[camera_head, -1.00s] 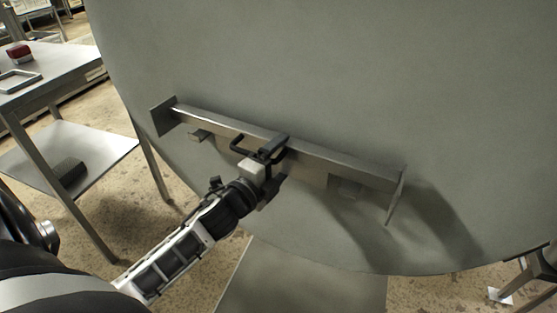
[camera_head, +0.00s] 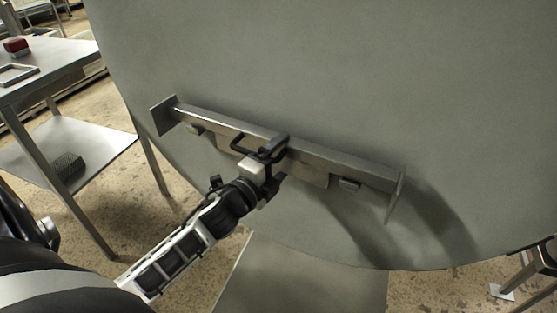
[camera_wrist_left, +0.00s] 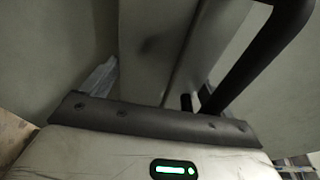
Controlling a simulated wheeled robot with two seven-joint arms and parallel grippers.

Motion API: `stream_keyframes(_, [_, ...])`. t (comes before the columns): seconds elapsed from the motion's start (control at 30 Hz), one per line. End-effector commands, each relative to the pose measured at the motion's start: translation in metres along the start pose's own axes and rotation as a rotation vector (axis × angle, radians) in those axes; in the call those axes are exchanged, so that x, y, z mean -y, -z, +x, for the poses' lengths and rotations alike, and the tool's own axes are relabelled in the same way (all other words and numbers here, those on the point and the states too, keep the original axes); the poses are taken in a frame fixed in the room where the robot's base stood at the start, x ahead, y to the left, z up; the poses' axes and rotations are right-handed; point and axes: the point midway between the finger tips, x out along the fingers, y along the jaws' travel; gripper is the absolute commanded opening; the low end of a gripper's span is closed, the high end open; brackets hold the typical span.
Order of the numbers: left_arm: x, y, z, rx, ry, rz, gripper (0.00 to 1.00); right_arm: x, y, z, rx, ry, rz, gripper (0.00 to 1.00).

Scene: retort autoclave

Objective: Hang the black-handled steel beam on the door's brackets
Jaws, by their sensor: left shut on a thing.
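The steel beam (camera_head: 330,162) is a long grey bar with a flat plate at each end. It lies across the lower part of the big round grey door (camera_head: 330,60), sloping down to the right. My left gripper (camera_head: 268,160) is shut on the beam's black handle (camera_head: 240,145) near its middle. The handle also shows in the left wrist view (camera_wrist_left: 268,55), with the beam (camera_wrist_left: 165,50) behind it. Small blocks, seemingly the door's brackets, show just below the beam at left (camera_head: 195,129) and right (camera_head: 349,184). I cannot tell whether the beam touches them.
A steel table (camera_head: 50,72) stands at the left with a red object (camera_head: 16,46) and a grey frame (camera_head: 18,74) on it. Its lower shelf (camera_head: 90,145) holds a dark mesh block (camera_head: 68,167). A metal leg (camera_head: 515,275) stands at the lower right.

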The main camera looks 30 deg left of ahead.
Motion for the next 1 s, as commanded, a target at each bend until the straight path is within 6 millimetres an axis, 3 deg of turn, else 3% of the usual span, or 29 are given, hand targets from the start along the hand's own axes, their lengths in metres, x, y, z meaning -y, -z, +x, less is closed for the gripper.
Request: stream_keyframes(1.0, [-0.0016,0.0003,0.0010,-0.003,0.012,0.005,0.24,-0.0005,-0.0003,0.0010,-0.011,0.000,0.000,1.00])
